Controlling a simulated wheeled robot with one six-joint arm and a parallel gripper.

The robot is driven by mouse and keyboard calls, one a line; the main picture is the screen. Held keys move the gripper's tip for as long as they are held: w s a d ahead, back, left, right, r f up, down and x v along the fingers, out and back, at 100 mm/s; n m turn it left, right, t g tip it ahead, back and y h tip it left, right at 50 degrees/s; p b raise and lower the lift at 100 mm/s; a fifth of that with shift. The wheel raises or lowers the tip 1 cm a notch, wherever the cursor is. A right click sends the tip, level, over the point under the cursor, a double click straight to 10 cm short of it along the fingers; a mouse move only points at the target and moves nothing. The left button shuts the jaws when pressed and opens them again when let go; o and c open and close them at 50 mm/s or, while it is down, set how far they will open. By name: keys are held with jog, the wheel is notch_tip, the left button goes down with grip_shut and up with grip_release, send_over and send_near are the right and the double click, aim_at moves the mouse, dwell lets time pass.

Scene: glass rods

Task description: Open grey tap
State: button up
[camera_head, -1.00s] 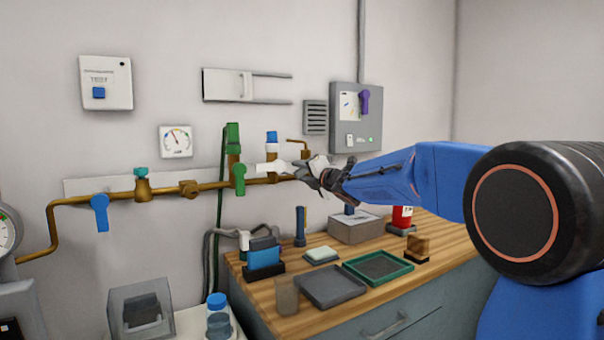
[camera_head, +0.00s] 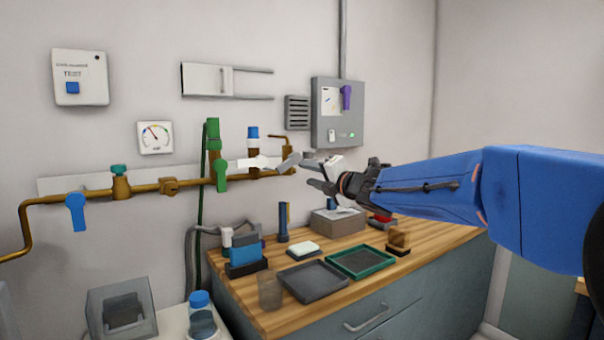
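The grey tap's lever (camera_head: 289,163) shows at the right end of the brass pipe (camera_head: 145,188) on the wall, slanting up to the right. It lies just right of a white lever (camera_head: 254,162). My gripper (camera_head: 311,174) is to the right of the grey lever, pointing left towards the pipe. Its two pale fingers are spread apart with nothing visible between them. A small gap seems to separate the fingers from the lever, but depth is hard to judge. The tap's body is partly hidden behind the levers.
A green lever (camera_head: 221,174) and a blue lever (camera_head: 76,211) hang from the same pipe. A grey box (camera_head: 322,128) with a purple handle is above my gripper. Below, the wooden bench (camera_head: 290,322) holds trays, a grey block and bottles. A gauge (camera_head: 155,137) is on the wall.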

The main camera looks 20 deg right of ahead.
jog(key=shift+v, duration=1.05)
jog(key=shift+d, duration=0.1)
dwell(0.3)
